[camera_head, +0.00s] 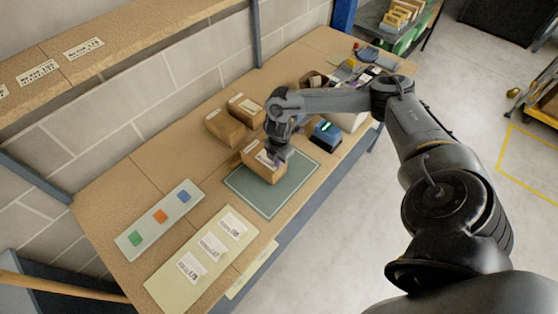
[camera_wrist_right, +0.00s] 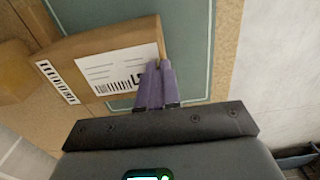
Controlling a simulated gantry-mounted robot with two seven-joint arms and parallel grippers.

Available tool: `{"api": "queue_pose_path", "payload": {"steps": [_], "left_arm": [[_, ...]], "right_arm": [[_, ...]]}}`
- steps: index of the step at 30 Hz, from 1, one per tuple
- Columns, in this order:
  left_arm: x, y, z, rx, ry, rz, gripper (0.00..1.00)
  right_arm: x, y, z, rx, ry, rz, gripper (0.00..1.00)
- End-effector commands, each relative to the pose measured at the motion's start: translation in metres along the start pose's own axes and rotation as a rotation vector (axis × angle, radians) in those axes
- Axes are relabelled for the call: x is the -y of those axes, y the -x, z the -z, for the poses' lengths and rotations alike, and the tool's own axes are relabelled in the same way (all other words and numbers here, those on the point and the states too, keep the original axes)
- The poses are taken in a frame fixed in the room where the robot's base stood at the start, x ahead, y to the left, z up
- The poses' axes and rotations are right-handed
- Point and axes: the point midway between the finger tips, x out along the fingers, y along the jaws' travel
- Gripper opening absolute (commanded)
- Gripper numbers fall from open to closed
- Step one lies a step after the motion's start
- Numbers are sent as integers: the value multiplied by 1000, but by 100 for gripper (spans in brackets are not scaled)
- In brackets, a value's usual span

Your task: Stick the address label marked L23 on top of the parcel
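The brown parcel (camera_head: 258,171) lies on the green mat (camera_head: 285,188). The parcel also shows in the right wrist view (camera_wrist_right: 90,38), with a barcode sticker (camera_wrist_right: 57,80) on one side. A white address label (camera_wrist_right: 112,70) with a barcode lies over the parcel's top; its large print starts with "L", and the rest is hidden by the fingers. My right gripper (camera_wrist_right: 156,82) has its purple fingers close together on the label's edge, right at the parcel. In the head view the right gripper (camera_head: 276,155) is over the parcel. My left gripper is not in view.
A pale sheet with several white labels (camera_head: 211,246) lies at the near end of the bench. A tray with green, orange and blue squares (camera_head: 160,217) is beside it. Two brown boxes (camera_head: 225,128) stand behind the parcel. A blue-black device (camera_head: 326,133) is right of the mat.

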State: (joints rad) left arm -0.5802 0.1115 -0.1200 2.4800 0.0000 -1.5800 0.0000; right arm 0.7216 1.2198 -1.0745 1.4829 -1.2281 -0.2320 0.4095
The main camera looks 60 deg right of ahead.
Motion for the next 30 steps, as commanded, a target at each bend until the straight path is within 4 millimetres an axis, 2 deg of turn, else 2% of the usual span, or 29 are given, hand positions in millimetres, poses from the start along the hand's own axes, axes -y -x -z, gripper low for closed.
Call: {"api": "queue_pose_path", "payload": {"steps": [12, 18, 28, 29, 30], "left_arm": [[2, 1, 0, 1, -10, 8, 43], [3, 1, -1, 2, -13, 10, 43], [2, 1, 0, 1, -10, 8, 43], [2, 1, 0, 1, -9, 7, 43], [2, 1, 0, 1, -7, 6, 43]], "right_arm": [[1, -2, 0, 2, 0, 1, 0], [0, -2, 0, 1, -1, 0, 32], [0, -1, 0, 1, 0, 0, 32], [0, -1, 0, 1, 0, 0, 34], [0, -1, 0, 1, 0, 0, 40]]}}
